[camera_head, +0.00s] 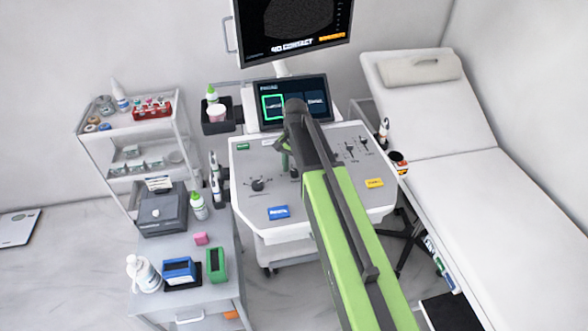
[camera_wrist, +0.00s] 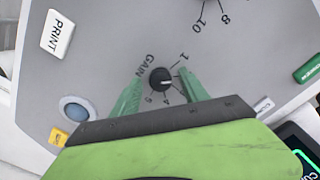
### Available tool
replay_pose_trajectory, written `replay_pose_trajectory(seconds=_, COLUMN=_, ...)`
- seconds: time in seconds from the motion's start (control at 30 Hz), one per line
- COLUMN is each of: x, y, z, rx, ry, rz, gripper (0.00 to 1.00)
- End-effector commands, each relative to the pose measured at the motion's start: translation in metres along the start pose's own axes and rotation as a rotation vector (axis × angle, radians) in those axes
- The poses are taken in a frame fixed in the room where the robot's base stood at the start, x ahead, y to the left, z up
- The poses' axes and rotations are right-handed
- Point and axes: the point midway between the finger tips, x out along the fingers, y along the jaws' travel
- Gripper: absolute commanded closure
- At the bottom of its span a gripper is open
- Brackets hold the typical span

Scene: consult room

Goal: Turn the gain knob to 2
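The gain knob (camera_wrist: 160,79) is a small round black dial on the grey console panel (camera_wrist: 235,75), with the word GAIN on its left in the wrist view. The numbers 1, 4 and 5 show around it; 2 and 3 cannot be made out near the right finger. A small pale pointer mark is on the knob, but its exact setting is hard to read. My gripper (camera_wrist: 160,77) is open, with one green finger on each side of the knob and gaps between. In the head view my arm hides the knob; part of my gripper (camera_head: 284,148) shows.
A PRINT button (camera_wrist: 58,34), a blue-grey round control (camera_wrist: 74,108) and another dial's markings lie around. The ultrasound console (camera_head: 262,210) stands between a side cabinet (camera_head: 195,265) and an exam bed (camera_head: 455,150). A touchscreen (camera_head: 315,100) rises behind the panel.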

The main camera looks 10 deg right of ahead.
Motion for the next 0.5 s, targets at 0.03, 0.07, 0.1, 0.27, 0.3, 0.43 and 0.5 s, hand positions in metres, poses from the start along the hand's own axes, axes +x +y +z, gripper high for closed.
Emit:
replay_pose_trajectory(seconds=0.03, x=0.0, y=0.0, z=0.0, rx=0.0, ry=0.0, rz=0.0, gripper=0.48)
replay_pose_trajectory(seconds=0.07, x=0.0, y=0.0, z=0.0, rx=0.0, ry=0.001, rz=0.0, gripper=0.48)
replay_pose_trajectory(seconds=0.1, x=0.0, y=0.0, z=0.0, rx=0.0, ry=0.001, rz=-0.001, gripper=0.48)
replay_pose_trajectory(seconds=0.27, x=-0.002, y=0.0, z=-0.001, rx=0.0, ry=0.001, rz=-0.001, gripper=0.48)
replay_pose_trajectory(seconds=0.3, x=-0.005, y=0.0, z=-0.001, rx=0.0, ry=0.002, rz=-0.001, gripper=0.48)
replay_pose_trajectory(seconds=0.43, x=-0.019, y=0.0, z=-0.001, rx=0.0, ry=0.002, rz=-0.001, gripper=0.48)
replay_pose_trajectory(seconds=0.5, x=-0.031, y=0.0, z=-0.001, rx=0.0, ry=0.002, rz=-0.001, gripper=0.48)
